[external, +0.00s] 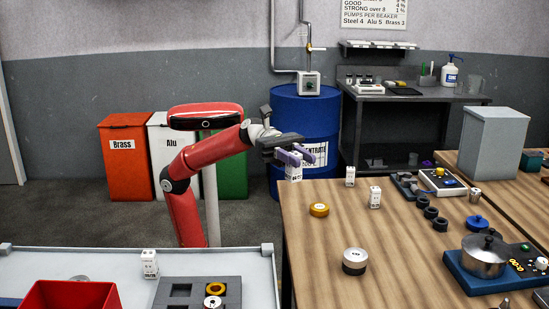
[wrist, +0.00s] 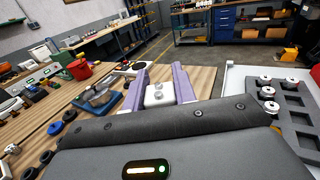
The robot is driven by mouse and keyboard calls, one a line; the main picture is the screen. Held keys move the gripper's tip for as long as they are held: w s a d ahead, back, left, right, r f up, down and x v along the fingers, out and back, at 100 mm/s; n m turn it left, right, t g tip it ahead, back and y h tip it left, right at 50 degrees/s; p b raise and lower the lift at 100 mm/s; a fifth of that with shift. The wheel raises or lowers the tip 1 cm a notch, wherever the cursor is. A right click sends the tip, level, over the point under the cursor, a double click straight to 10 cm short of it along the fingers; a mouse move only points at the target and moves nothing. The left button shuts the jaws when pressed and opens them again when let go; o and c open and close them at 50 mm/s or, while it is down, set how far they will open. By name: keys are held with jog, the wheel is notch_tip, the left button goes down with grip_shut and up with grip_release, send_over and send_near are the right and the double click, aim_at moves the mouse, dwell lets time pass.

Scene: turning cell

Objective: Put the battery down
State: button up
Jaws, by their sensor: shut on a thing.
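The battery (external: 293,173) is a small white block with dark print, upright between the purple fingers of my gripper (external: 289,156). It is at the back left corner of the wooden table (external: 330,225); I cannot tell whether its base touches the wood. In the wrist view the battery (wrist: 159,94) shows its pale top with two terminals. The fingers of my gripper (wrist: 158,88) are shut on its two sides. Similar white batteries stand on the table, one at the back (external: 350,176) and one nearer (external: 375,197); another (external: 149,264) stands on the pale bench at left.
Black rings (external: 431,212) and a pot (external: 485,256) are at right. A blue drum (external: 305,110) stands behind. The table's left middle has free room.

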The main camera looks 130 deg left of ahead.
jog(key=s+d+m+g+h+b, duration=0.1)
jog(key=s+d+m+g+h, duration=0.2)
jog(key=d, duration=0.5)
jog(key=s+d+m+g+h, duration=0.1)
jog(key=s+d+m+h, duration=0.15)
jog(key=d+h, duration=0.35)
jog(key=shift+y, duration=0.7)
jog(key=f+b, duration=0.3)
jog(key=f, duration=0.3)
jog(key=f+b, duration=0.3)
jog(key=f, duration=0.4)
jog(key=d+f+b, duration=0.1)
jog(key=f+b, duration=0.1)
jog(key=f, duration=0.4)
jog(key=shift+d+f+b, duration=0.1)
jog(key=shift+f+b, duration=0.15)
jog(key=shift+b, duration=0.15)
jog(key=shift+w, duration=0.1)
jog(key=shift+f, duration=0.2)
jog(key=o, duration=1)
jog(key=shift+o, duration=0.2)
jog(key=shift+r, duration=0.1)
